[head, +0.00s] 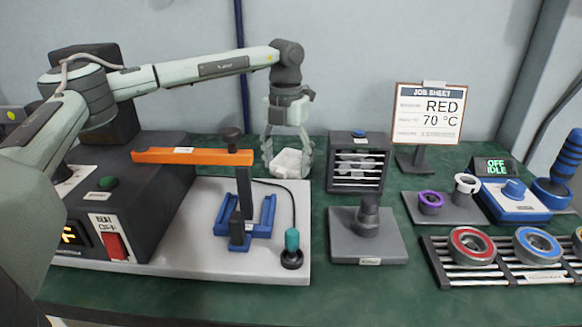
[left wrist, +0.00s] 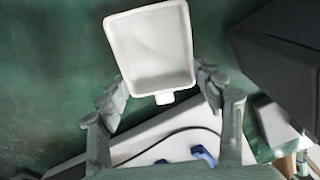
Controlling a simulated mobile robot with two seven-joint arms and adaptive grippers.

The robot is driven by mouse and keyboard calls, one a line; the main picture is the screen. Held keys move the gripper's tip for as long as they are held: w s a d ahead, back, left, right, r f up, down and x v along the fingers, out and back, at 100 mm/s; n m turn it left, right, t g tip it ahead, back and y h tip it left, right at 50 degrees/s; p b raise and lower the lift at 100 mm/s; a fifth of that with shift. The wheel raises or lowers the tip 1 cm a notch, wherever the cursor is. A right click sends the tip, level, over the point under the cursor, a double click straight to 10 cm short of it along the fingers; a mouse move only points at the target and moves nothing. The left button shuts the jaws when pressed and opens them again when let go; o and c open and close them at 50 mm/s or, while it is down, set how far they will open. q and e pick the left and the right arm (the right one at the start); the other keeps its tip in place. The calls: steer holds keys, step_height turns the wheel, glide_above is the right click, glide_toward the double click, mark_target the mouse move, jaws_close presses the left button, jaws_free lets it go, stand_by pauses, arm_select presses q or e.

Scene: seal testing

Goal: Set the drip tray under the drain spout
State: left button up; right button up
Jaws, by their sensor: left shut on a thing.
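The drip tray (head: 289,163) is a small white open tray. My left gripper (head: 287,150) is shut on it, near the back right corner of the pale machine base, left of the fan box. In the left wrist view the tray (left wrist: 150,45) shows its empty inside, with a small tab at its lower edge, and my left fingers (left wrist: 160,100) stand on either side of its lower end. It appears raised above the green bench. I cannot make out which part is the drain spout. My right gripper is not in view.
The dark fan box (head: 357,163) stands close to the right of the tray. The pale base (head: 200,265) carries an orange arm (head: 193,157), a blue cradle (head: 262,222) and a cable. A grey plate with a post (head: 368,218) stands in front. Bare green bench (head: 380,295) lies at the front.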

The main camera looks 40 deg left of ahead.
arm_select(q)
steer(key=c, duration=0.3)
steer(key=shift+r, duration=0.55)
step_height(320, 180, up, 2)
steer(key=shift+r+b, duration=0.25)
steer(key=shift+b, duration=0.05)
steer(key=shift+s+a+r, duration=0.4)
steer(key=shift+s+r, duration=0.2)
steer(key=s+a+r+b, duration=0.1)
steer(key=s+a+r, duration=0.4)
steer(key=s, duration=0.3)
steer(key=shift+s+a+r, duration=0.15)
steer(key=shift+s+r, duration=0.25)
steer(key=shift+r, duration=0.2)
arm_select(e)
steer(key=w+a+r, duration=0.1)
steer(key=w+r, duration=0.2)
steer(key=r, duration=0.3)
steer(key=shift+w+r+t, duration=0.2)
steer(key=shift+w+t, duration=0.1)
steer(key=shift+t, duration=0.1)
